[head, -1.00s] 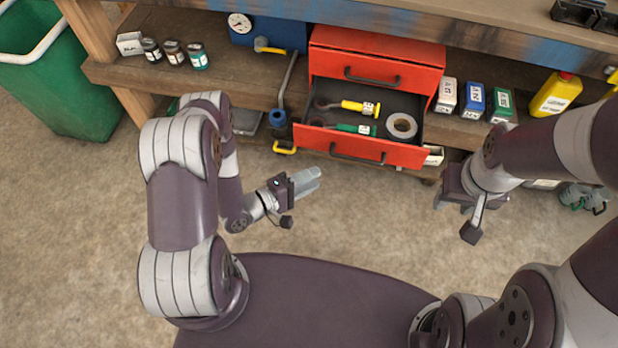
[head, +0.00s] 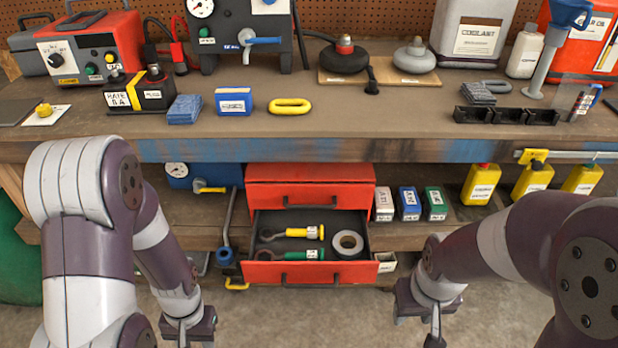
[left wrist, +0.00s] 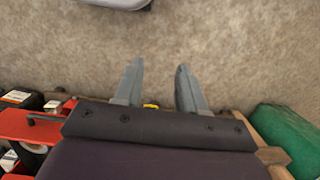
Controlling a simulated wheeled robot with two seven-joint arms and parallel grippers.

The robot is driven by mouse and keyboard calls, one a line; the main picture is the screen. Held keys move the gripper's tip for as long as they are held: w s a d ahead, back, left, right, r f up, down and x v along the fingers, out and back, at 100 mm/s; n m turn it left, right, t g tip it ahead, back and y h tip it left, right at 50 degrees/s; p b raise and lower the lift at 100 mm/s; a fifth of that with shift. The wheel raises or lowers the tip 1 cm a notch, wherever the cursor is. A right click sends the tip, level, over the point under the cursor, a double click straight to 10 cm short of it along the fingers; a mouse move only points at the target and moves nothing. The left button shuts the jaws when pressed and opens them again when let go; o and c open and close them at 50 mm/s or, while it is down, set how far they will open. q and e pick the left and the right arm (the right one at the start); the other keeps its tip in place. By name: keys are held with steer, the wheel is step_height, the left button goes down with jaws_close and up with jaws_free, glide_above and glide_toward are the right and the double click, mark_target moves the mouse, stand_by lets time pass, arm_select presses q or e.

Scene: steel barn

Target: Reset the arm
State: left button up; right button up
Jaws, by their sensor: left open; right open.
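My left arm comes in at the left of the head view, and its gripper (head: 190,335) hangs at the bottom edge, partly cut off. In the left wrist view the two fingers of my left gripper (left wrist: 161,85) stand apart with only bare floor between them. My right gripper (head: 418,318) is low at the right of the head view, in front of the shelf and pointing down. Its fingers are mostly hidden, and nothing shows held in it.
A red cabinet (head: 310,185) has an open lower drawer (head: 325,272) holding two tools and a tape roll (head: 347,244). The workbench (head: 340,120) above carries many items. Yellow bottles (head: 480,185) stand on the shelf at right. A green bin (left wrist: 285,135) shows in the left wrist view.

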arm_select(q)
steer(key=w+d+r+t+p, duration=0.1)
steer(key=d+r+p, duration=0.1)
steer(key=r+p, duration=0.9)
steer(key=d+r+t+p, duration=0.1)
steer(key=r+t+p, duration=0.1)
steer(key=r+p, duration=1)
step_height(320, 180, up, 11)
steer(key=shift+w+d+r, duration=0.15)
steer(key=shift+w+d, duration=0.2)
steer(key=shift+d, duration=0.05)
arm_select(e)
step_height(320, 180, up, 23)
steer(key=shift+r, duration=0.1)
